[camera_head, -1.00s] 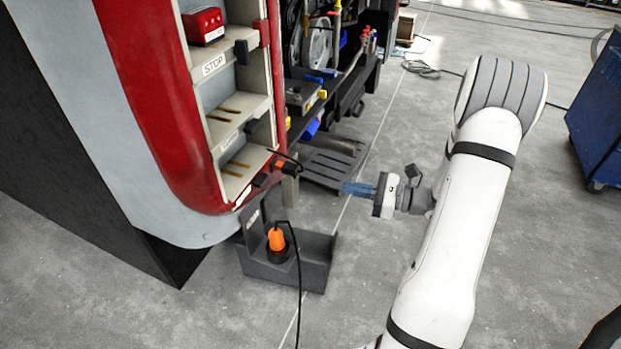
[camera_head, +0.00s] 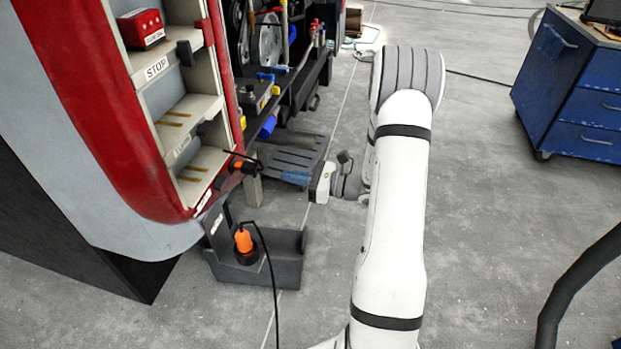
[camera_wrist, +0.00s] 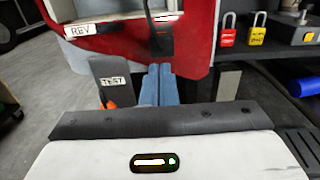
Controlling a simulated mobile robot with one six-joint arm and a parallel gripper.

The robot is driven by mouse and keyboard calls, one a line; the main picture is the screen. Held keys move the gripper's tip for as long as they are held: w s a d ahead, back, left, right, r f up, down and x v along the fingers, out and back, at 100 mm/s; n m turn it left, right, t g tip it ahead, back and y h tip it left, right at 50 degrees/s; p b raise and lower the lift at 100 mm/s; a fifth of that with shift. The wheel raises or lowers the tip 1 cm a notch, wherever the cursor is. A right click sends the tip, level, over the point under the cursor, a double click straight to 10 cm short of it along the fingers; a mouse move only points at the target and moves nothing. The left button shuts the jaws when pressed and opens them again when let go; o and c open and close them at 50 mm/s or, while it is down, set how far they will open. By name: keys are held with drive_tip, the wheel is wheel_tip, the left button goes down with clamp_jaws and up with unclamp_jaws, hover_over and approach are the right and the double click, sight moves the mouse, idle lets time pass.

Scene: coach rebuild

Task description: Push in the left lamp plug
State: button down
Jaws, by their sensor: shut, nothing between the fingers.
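My gripper (camera_head: 284,175) is shut, with its blue fingers together and empty. In the head view it points left, toward the coach's lower corner, with a gap to it. An orange and black plug (camera_head: 242,165) with a black cable sits at that corner. In the wrist view a dark plug body (camera_wrist: 160,42) with a cable shows just beyond the fingertips (camera_wrist: 158,72); how deep it is seated cannot be told. A second orange plug (camera_head: 243,240) stands in a dark grey holder (camera_head: 288,270), below and left of my gripper. Neither plug is labelled as the left lamp's.
The red and grey coach front (camera_head: 75,90) has shelves marked STOP and REV. A TEST plate (camera_wrist: 113,81) stands left of the fingers. A blue cabinet (camera_head: 570,90) is at right; open floor lies between.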

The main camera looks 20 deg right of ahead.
sight(257, 170)
drive_tip(key=x, duration=0.6)
drive_tip(key=shift+w+a, duration=0.15)
drive_tip(key=shift+a, duration=0.05)
